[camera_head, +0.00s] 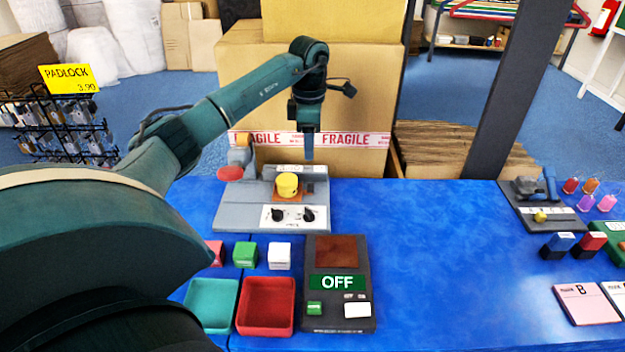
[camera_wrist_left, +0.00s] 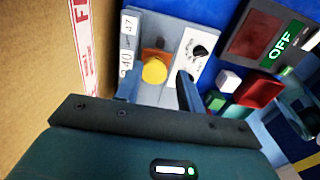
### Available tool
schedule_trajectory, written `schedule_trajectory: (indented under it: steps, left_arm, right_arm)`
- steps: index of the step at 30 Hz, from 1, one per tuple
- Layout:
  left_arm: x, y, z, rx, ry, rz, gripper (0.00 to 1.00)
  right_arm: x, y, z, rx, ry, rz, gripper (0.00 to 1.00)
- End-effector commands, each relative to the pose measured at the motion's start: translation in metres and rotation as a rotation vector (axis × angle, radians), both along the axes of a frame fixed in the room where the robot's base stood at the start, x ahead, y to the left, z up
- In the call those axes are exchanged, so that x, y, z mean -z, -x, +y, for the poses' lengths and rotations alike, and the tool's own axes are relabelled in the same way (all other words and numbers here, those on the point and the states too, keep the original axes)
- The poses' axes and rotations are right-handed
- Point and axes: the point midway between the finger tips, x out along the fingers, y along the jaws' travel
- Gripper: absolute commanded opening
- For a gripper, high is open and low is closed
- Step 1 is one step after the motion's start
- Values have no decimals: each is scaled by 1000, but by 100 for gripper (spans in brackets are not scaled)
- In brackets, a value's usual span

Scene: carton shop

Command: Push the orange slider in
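A grey device (camera_head: 232,205) stands on the blue table, with a round yellow knob (camera_head: 287,185) on its top. The orange slider (camera_head: 284,199) appears to be the flat orange piece under and around that knob, partly hidden by it. In the left wrist view the yellow knob (camera_wrist_left: 155,70) and a bit of orange beside it (camera_wrist_left: 151,53) show beyond the fingers. My left gripper (camera_head: 308,156) points down above the back of the device, apart from the knob. In the wrist view its two fingers (camera_wrist_left: 157,84) stand apart with nothing held. My right gripper is not in view.
A red knob (camera_head: 230,173) sits on the device's left; two black dials (camera_head: 293,215) are on its front. A dark box reading OFF (camera_head: 337,282), a red tray (camera_head: 265,305) and small blocks stand in front. Cartons (camera_head: 340,80) rise behind. The table's middle right is clear.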

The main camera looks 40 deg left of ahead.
Motion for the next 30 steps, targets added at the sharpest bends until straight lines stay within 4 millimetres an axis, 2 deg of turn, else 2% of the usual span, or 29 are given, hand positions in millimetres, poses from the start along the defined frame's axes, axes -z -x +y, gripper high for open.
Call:
schedule_trajectory:
  steps: [1, 9, 15, 20, 28, 30]
  left_arm:
    - [13, 1, -1, 1, 1, 6, 38]
    - [70, 1, -1, 0, 3, 4, 38]
    - [98, 0, -1, 2, 3, 2, 38]
    - [108, 0, -1, 1, 3, 0, 38]
    - [109, 0, -1, 1, 3, -1, 38]
    - [109, 0, -1, 1, 3, -1, 34]
  right_arm:
    - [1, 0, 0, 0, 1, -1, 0]
    - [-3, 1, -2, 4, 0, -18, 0]
    - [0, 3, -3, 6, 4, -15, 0]
    - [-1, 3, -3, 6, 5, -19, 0]
    - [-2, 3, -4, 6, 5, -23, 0]
    - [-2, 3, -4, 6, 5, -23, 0]
